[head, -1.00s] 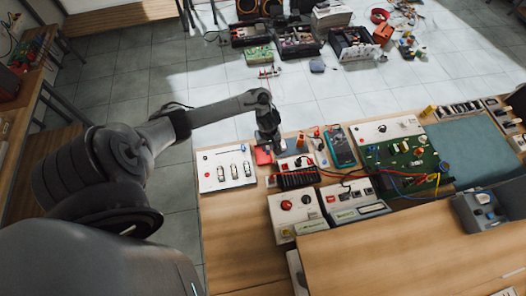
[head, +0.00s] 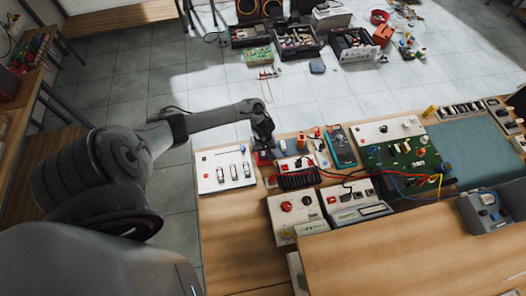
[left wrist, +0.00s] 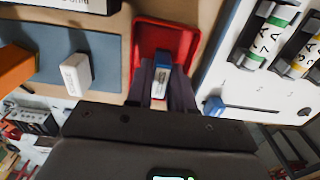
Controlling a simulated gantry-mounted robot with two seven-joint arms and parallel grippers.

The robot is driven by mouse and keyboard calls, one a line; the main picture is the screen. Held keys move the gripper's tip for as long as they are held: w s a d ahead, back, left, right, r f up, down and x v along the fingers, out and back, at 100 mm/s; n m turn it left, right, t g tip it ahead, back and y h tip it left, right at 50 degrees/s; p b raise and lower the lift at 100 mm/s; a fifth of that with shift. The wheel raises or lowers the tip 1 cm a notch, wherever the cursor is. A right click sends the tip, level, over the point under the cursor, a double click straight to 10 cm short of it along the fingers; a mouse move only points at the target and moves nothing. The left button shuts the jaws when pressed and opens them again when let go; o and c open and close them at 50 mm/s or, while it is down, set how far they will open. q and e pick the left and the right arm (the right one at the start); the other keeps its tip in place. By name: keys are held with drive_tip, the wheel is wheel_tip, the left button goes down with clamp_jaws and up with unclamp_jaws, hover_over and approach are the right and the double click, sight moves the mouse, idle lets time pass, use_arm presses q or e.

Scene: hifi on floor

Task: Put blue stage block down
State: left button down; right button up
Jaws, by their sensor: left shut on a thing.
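My left gripper (head: 263,147) is over the small red tray (head: 261,159) at the far left part of the bench. In the left wrist view its fingers (left wrist: 162,72) are shut on a small block with a blue end and a white, labelled body, the blue stage block (left wrist: 163,59). The block is in front of the red tray (left wrist: 178,37) in that view, inside its outline. I cannot tell whether the block touches the tray floor. In the head view the block is hidden by the gripper. My right gripper is not in view.
A white panel (head: 224,172) with several cylinders stands close left of the tray. In the left wrist view, a blue-grey mat (left wrist: 110,52) holds a white block (left wrist: 76,74) and an orange block (left wrist: 14,68). A multimeter (head: 341,148) and a green circuit board (head: 400,158) lie farther right.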

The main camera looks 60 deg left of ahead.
use_arm(q)
drive_tip(key=shift+f, duration=0.15)
drive_tip(key=c, duration=1.3)
unclamp_jaws()
drive_tip(key=shift+o, duration=0.2)
wheel_tip(320, 180, up, 12)
drive_tip(key=p, duration=0.4)
drive_tip(key=d+m+t, duration=0.4)
drive_tip(key=d+m, duration=0.6)
drive_tip(key=d, duration=0.8)
drive_tip(key=s+d+r+m, duration=0.5)
drive_tip(key=s+r+m, duration=0.1)
drive_tip(key=s+r, duration=0.5)
wheel_tip(320, 180, up, 2)
drive_tip(key=shift+r+m, duration=0.1)
drive_tip(key=shift+m, duration=0.3)
